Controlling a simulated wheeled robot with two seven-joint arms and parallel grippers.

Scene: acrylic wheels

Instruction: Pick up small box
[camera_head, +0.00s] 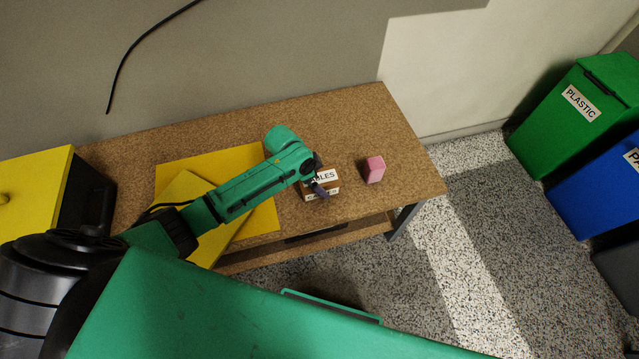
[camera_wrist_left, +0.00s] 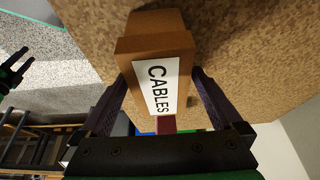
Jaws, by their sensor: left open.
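The small box is a brown carton with a white "CABLES" label. In the head view the carton (camera_head: 335,185) stands on the brown table, partly hidden by my left gripper (camera_head: 318,182). In the left wrist view the carton (camera_wrist_left: 140,45) lies between the two dark fingers of my left gripper (camera_wrist_left: 165,100). The fingers are open, one on each side of it, with a gap showing at least on the right side. A dark two-pronged gripper, apparently my right one (camera_wrist_left: 14,72), shows at the left edge of the wrist view, with its prongs apart.
A pink block (camera_head: 374,169) stands on the table (camera_head: 415,180) to the right of the carton. Yellow sheets (camera_head: 265,215) and a yellow box (camera_head: 35,190) lie to the left. Green (camera_head: 575,125) and blue (camera_head: 605,190) bins stand on the floor at right.

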